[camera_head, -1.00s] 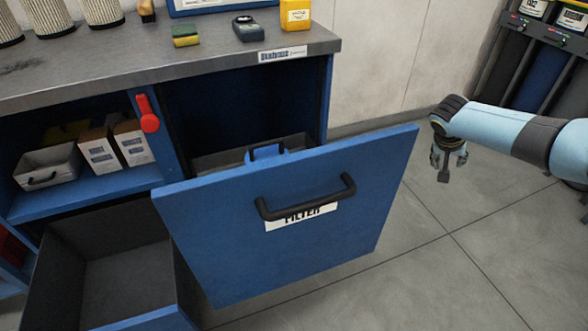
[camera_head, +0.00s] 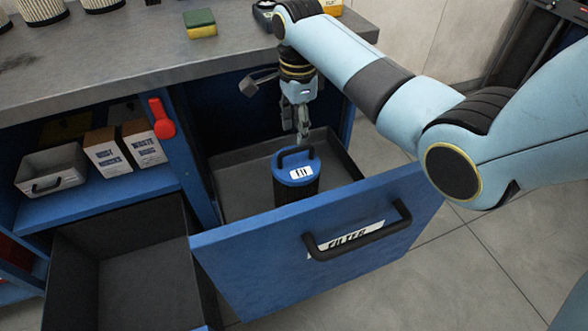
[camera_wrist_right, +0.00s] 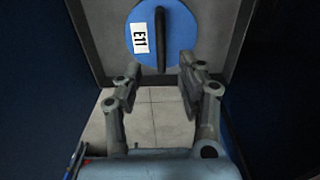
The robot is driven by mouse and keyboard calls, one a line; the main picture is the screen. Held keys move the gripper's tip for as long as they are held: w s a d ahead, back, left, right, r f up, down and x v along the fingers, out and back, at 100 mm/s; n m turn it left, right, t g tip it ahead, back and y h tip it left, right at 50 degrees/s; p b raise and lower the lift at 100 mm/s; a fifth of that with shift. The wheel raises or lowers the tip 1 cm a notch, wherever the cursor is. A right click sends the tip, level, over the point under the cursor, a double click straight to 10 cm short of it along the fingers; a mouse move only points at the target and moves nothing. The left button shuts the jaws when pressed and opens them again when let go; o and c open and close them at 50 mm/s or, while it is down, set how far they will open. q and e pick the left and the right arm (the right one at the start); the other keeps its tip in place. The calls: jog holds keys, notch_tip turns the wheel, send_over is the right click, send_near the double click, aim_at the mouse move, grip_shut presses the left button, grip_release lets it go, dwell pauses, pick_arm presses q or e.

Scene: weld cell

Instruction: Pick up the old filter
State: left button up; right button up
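A filter canister (camera_head: 284,171) with a blue lid, a black arched handle and a white label stands upright in the open drawer labelled FILTER (camera_head: 300,250). Its dark body shows below the lid, its lower part hidden by the drawer front. My right gripper (camera_head: 303,132) points down just above the lid, apparently apart from it. In the right wrist view its two fingers (camera_wrist_right: 158,85) are spread with nothing between them. The blue lid (camera_wrist_right: 180,42) and its handle bar lie ahead of the fingers there. My left gripper is not in view.
The grey worktop (camera_head: 130,60) overhangs the drawer behind my right arm, with a sponge (camera_head: 200,24) on it. A dark open bin (camera_head: 125,265) at lower left looks empty. A shelf holds a tray (camera_head: 50,170) and cartons (camera_head: 105,150). A red handle (camera_head: 161,118) sticks out beside the drawer.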

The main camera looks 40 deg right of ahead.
aim_at(296, 149)
jog(key=shift+f, duration=0.85)
notch_tip(296, 149, down, 5)
jog(key=shift+w+a+f+b, duration=0.1)
jog(key=shift+b, duration=0.65)
jog(key=shift+c, duration=0.7)
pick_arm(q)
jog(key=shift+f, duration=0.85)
pick_arm(e)
grip_shut()
